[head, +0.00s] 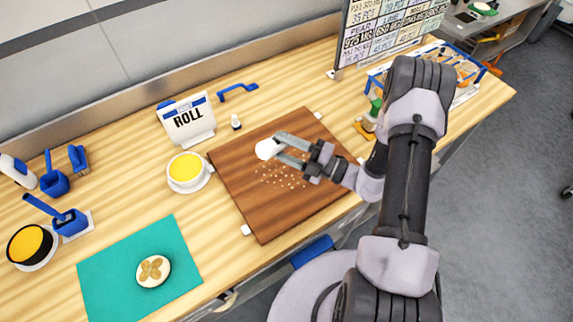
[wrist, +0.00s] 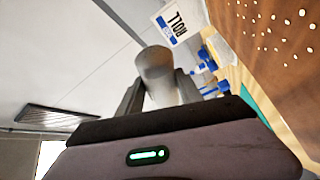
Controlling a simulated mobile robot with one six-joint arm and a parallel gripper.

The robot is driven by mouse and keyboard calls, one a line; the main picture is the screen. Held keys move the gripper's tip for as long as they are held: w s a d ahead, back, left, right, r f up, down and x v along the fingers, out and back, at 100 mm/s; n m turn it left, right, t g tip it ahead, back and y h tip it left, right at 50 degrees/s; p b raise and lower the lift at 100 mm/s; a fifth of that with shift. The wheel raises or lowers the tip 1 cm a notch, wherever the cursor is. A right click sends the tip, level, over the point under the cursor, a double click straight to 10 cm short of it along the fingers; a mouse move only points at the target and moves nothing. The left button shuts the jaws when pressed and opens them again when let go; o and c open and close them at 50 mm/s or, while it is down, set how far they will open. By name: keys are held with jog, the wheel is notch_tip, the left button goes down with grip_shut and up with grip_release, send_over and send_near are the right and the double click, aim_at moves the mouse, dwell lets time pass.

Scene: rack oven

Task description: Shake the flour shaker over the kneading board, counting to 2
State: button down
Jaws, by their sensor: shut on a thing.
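The flour shaker (head: 266,149) is a small white cylinder held over the brown kneading board (head: 243,204). My gripper (head: 282,147) is shut on it, with its fingers on either side. In the wrist view the shaker (wrist: 156,70) shows as a pale grey cylinder between the two fingers (wrist: 158,92). Pale flecks (head: 280,176) lie scattered on the middle of the board, and they also show in the wrist view (wrist: 275,30). The shaker's height above the board and its exact tilt are hard to tell.
A bowl of yellow stuff (head: 186,169) stands at the board's left edge, with a ROLL sign (head: 187,119) behind. A teal mat (head: 120,285) with a plate (head: 153,271) lies front left. A wire rack (head: 465,72) and a price board (head: 385,32) stand at the right.

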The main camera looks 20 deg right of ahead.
jog(key=shift+r+p, duration=2.15)
jog(key=shift+r, duration=0.5)
jog(key=shift+f, duration=0.1)
notch_tip(320, 180, down, 6)
jog(key=b, duration=0.4)
jog(key=shift+b, duration=0.35)
jog(key=shift+r+p, duration=0.4)
jog(key=shift+r, duration=0.05)
jog(key=n, duration=0.2)
jog(key=f+n+g, duration=0.1)
jog(key=n, duration=0.1)
jog(key=shift+a+f+h, duration=0.1)
jog(key=shift+f+h, duration=0.1)
jog(key=shift+h, duration=0.1)
